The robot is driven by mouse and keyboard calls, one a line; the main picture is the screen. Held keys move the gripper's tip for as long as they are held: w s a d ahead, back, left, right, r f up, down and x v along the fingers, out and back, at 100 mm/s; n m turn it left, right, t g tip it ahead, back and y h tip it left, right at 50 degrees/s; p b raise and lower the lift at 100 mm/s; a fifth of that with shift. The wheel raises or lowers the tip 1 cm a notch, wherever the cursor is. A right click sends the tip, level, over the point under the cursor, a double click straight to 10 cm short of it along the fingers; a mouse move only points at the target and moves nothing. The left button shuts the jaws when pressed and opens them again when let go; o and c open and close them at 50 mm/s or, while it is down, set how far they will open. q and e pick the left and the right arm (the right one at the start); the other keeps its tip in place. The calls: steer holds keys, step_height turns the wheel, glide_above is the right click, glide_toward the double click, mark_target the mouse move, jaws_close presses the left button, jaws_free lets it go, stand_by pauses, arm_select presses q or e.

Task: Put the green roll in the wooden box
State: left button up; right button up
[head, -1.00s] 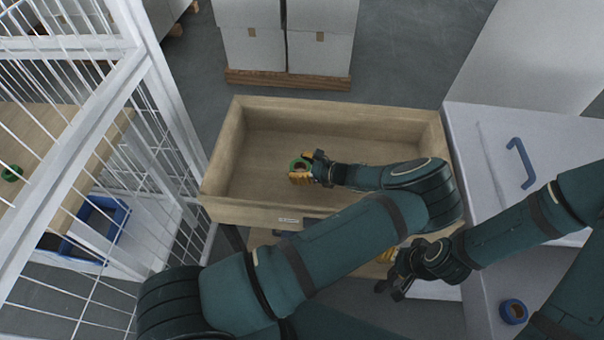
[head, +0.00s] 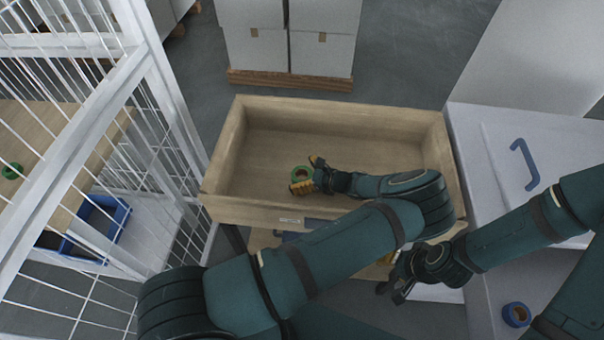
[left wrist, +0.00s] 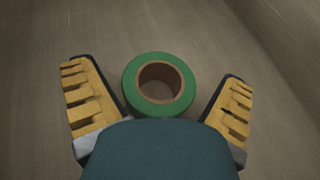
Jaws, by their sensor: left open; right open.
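The green roll (head: 301,174) lies inside the wooden box (head: 345,115), on its floor. In the left wrist view the green roll (left wrist: 158,84) shows its brown core and lies between and just beyond my open fingers. My left gripper (head: 308,176) is inside the box, open, with its yellow-padded fingers close around the roll; in the left wrist view my left gripper (left wrist: 158,105) shows a gap on both sides of the roll. My right gripper (head: 391,287) is open and empty, below and outside the box's near side.
A blue roll (head: 516,314) lies on the light surface at the right, where a blue handle (head: 524,164) also shows. Another green roll (head: 12,171) is on a wooden shelf behind the white wire cage (head: 150,70) at left. White boxes (head: 290,45) stand behind.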

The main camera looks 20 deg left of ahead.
arm_select(q)
steer(key=shift+r, duration=0.15)
steer(key=shift+d+r, duration=0.15)
steer(key=shift+d, duration=0.2)
steer(key=v, duration=1.1)
steer(key=shift+d+p, duration=0.15)
steer(key=shift+p, duration=0.2)
steer(key=shift+r, duration=0.1)
